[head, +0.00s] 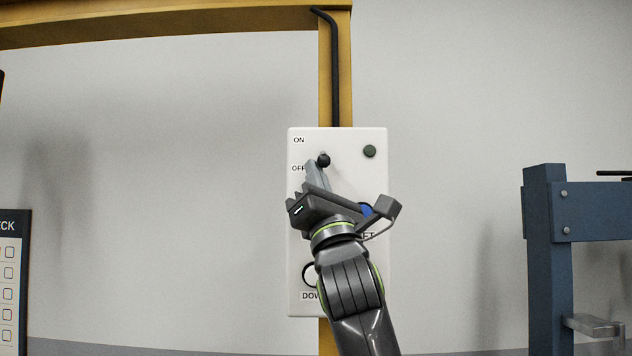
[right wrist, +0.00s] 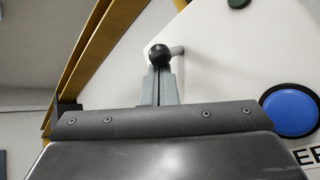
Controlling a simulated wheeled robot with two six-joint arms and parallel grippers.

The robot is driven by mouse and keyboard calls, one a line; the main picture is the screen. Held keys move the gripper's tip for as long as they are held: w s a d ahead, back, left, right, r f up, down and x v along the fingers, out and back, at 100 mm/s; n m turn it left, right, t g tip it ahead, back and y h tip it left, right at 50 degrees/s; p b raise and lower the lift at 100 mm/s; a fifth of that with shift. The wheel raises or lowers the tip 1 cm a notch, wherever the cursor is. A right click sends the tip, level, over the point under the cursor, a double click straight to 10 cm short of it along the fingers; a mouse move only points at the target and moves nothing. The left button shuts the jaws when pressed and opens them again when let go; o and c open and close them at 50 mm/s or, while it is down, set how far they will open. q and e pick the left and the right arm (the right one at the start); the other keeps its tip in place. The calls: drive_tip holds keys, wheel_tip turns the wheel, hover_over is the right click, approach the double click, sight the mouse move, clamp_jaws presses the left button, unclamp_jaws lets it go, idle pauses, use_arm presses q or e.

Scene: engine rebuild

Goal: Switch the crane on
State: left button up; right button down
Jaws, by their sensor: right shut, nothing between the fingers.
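The crane's white control box (head: 350,141) is fixed to the yellow post. A small lever with a black ball knob (head: 323,160) sits beside the ON and OFF labels, with the ball about level with or slightly above OFF. My right gripper (head: 316,172) is shut and empty, its fingertips at the ball from below. In the right wrist view the knob (right wrist: 159,55) stands right at the tips of the closed fingers (right wrist: 160,85); I cannot tell whether they touch. A dark green round lamp (head: 370,151) is at the box's upper right. My left gripper is not in view.
A blue button (right wrist: 291,110) is on the box, partly behind my arm in the head view. The lower labels are partly hidden. A yellow crane beam (head: 180,22) runs overhead. A blue frame (head: 548,260) stands right, a checklist board (head: 14,235) left.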

drive_tip(key=shift+s+r+m+g+h+b, duration=0.2)
drive_tip(key=shift+m+g+h+b, duration=0.1)
drive_tip(key=shift+m+h+b, duration=0.35)
drive_tip(key=r+m+g+h+b, duration=0.1)
drive_tip(key=s+r+m+g+h+b, duration=0.1)
drive_tip(key=r+h, duration=0.1)
drive_tip(key=shift+s+g, duration=0.15)
drive_tip(key=shift+g, duration=0.25)
drive_tip(key=shift+f, duration=0.2)
